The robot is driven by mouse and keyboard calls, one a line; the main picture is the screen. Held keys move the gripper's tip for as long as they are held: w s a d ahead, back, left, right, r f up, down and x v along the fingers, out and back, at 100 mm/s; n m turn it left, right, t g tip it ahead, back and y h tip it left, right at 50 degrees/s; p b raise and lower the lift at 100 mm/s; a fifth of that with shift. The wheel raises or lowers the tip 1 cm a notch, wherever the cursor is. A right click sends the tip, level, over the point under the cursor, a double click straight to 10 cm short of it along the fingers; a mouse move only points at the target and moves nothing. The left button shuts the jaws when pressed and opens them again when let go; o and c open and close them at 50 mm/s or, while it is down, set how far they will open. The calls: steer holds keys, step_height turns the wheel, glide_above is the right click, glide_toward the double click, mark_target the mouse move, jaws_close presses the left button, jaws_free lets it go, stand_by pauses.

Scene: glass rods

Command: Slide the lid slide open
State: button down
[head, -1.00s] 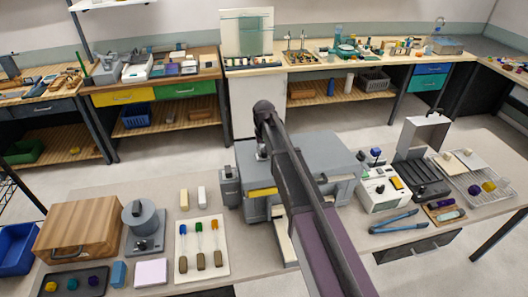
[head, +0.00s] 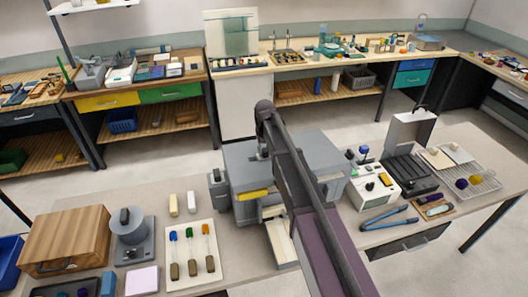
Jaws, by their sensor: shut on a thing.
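A large grey machine (head: 242,167) stands on the near bench in the middle of the head view, with a yellow strip on its front and a pale tray below. I take the lid slide to be on its top, but I cannot make it out clearly. My dark arm crosses in front of the machine and hides part of its top and right side. My gripper (head: 262,151) is small and low over the left part of the top, closed on what seems to be the lid slide. Its fingertips are mostly hidden.
A small grey unit (head: 219,188) stands close to the machine's left. A white board (head: 192,262) with several tools and a wooden box (head: 65,238) are further left. A white instrument (head: 372,188) and a wire rack (head: 478,184) are at the right.

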steer(key=shift+c, duration=2.4)
jaws_free()
steer(key=shift+a, duration=0.1)
